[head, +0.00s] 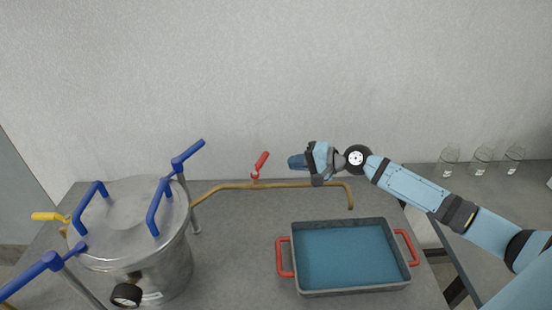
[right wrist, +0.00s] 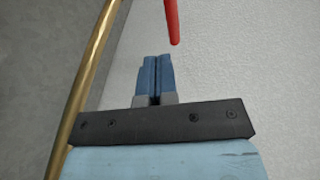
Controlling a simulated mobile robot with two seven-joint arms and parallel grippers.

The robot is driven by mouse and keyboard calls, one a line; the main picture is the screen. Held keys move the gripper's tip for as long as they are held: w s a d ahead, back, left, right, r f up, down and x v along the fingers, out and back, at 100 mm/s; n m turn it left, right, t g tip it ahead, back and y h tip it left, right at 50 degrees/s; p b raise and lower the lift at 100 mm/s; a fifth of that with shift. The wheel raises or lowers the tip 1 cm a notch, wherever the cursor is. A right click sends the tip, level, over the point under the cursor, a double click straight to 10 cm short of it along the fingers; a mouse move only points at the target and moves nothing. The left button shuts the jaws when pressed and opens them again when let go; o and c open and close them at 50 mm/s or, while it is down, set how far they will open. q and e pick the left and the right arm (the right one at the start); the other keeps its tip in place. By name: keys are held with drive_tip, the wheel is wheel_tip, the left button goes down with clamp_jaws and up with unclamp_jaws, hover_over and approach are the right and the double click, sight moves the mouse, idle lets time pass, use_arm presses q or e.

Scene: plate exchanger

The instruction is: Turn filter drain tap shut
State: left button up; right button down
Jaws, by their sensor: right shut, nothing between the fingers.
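The drain tap has a red lever handle (head: 262,161) on top of a brass pipe (head: 232,186). The lever slants up and to the right in the head view. The pipe runs right from the steel filter vessel (head: 150,255) and bends down over a tray. My right gripper (head: 291,162) is shut and empty, just right of the lever and apart from it. In the right wrist view the closed blue fingertips (right wrist: 157,58) point toward the red lever tip (right wrist: 171,22), with the brass pipe (right wrist: 88,85) on the left. My left gripper is not in view.
A grey tray (head: 352,291) with red handles and a blue inside stands on the table (head: 235,270) below the pipe's end. The vessel has blue handles, a yellow lever (head: 47,216) and a gauge (head: 126,295). Three glasses (head: 481,160) stand on the right counter.

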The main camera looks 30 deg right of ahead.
sight(268, 156)
drive_tip(key=x, duration=0.4)
drive_tip(key=r+x, duration=0.1)
drive_tip(key=shift+w+a+f+p, duration=0.1)
drive_tip(key=shift+w+a+p, duration=0.2)
drive_tip(key=shift+w+p, duration=0.1)
drive_tip(key=shift+w, duration=0.25)
drive_tip(key=shift+w+a+r+p, duration=0.1)
drive_tip(key=shift+w+a+p, duration=0.1)
drive_tip(key=shift+w+p, duration=0.15)
drive_tip(key=shift+w+a+r+p, duration=0.15)
drive_tip(key=shift+w+p, duration=0.05)
drive_tip(key=shift+w, duration=0.25)
drive_tip(key=shift+w+a+f, duration=0.1)
drive_tip(key=shift+w, duration=0.1)
